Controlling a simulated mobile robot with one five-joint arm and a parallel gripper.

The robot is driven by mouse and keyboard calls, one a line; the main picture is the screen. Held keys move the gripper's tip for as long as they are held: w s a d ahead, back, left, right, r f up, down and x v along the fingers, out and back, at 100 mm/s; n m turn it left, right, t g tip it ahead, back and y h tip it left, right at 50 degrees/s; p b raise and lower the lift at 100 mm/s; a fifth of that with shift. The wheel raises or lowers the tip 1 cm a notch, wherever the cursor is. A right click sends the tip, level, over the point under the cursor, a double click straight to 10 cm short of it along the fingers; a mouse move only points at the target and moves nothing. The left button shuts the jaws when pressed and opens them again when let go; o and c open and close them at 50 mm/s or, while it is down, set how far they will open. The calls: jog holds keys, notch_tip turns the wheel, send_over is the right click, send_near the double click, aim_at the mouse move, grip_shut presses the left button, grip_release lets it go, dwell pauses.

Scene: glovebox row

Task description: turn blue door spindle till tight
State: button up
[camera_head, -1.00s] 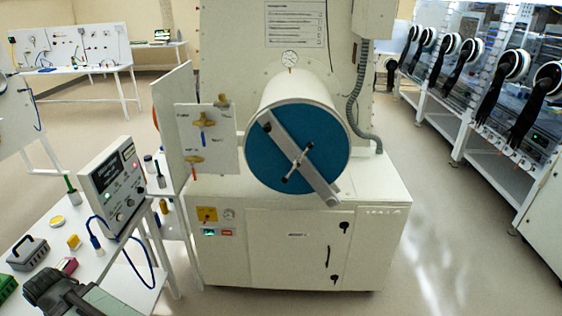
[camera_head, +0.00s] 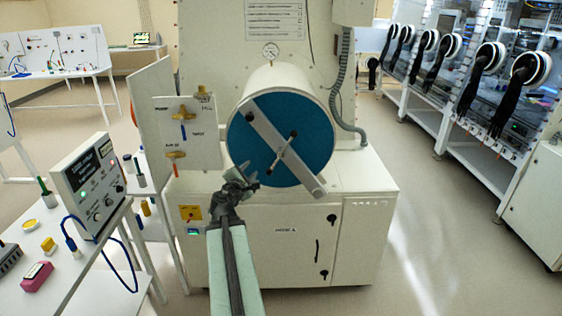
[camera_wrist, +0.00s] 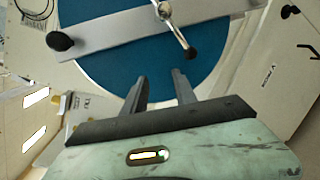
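The round blue door (camera_head: 311,125) closes the end of a white cylinder. A grey bar (camera_head: 254,120) lies slanted across it. The spindle (camera_head: 284,150), a thin metal cross handle with dark ends, sits on the bar at the door's middle. In the wrist view the spindle (camera_wrist: 179,27) is at the top, with one dark knob pointing down right. My gripper (camera_head: 246,178) is in front of the door's lower left edge. In the wrist view my gripper (camera_wrist: 160,78) has its two fingers apart, with only blue door between them. The fingers are short of the spindle and not touching it.
A white panel with brass valves (camera_head: 180,135) stands left of the door. A white bench (camera_head: 55,283) with a meter box (camera_head: 92,185) is at the left. A glovebox row (camera_head: 470,150) runs along the right. Floor (camera_head: 430,240) is clear between.

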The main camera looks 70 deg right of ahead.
aim_at(282, 153)
jog(key=s+d+r+n+h, duration=0.2)
jog(key=s+d+n, duration=0.3)
jog(key=s, duration=0.4)
jog(key=shift+t, duration=0.3)
jog(key=d, duration=0.2)
jog(key=w+d, duration=0.1)
jog(key=d, duration=0.5)
jog(key=shift+w, duration=0.15)
jog(key=shift+b, duration=0.3)
grip_shut()
